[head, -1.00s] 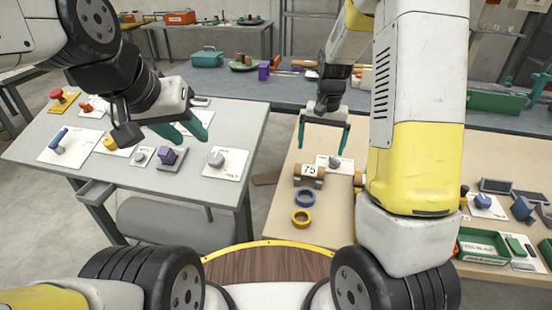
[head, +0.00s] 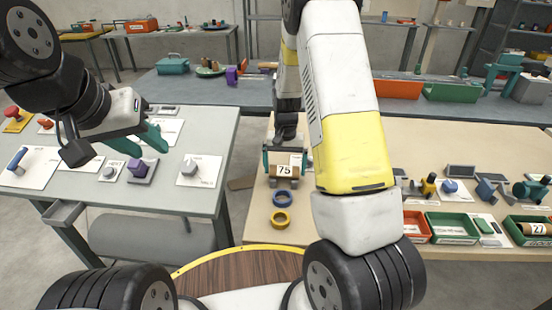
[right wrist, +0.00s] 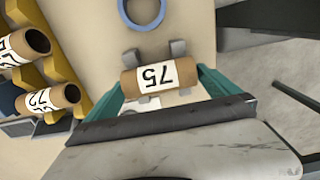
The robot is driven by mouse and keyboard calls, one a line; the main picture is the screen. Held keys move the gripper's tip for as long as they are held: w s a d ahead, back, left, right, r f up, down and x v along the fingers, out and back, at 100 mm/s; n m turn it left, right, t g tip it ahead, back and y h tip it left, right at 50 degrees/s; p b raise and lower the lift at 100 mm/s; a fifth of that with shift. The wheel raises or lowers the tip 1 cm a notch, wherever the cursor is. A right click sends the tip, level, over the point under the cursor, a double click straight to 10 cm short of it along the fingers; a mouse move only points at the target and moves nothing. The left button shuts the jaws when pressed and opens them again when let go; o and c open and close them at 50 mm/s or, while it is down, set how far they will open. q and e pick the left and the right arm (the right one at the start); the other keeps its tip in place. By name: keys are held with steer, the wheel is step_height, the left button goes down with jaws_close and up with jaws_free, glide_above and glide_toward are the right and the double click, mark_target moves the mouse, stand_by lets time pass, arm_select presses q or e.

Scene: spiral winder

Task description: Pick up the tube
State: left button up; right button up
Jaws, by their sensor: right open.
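A brown cardboard tube with a white label "75" (head: 291,170) lies across a small grey cradle (head: 273,182) on the tan table. In the right wrist view the tube (right wrist: 158,79) rests level on two grey supports (right wrist: 178,50). My right gripper (head: 284,164) is open around the tube, one teal finger near each end. In the right wrist view its fingers stand at both ends; whether they touch is unclear. My left gripper (head: 154,149) is open and empty above the grey-green table at the left.
Two more tubes (right wrist: 48,98) sit on yellow holders in the right wrist view. Red and green trays (head: 453,228) stand at the right. A gap separates the two tables.

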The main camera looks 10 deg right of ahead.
steer(key=shift+c, duration=0.2)
steer(key=c, duration=1)
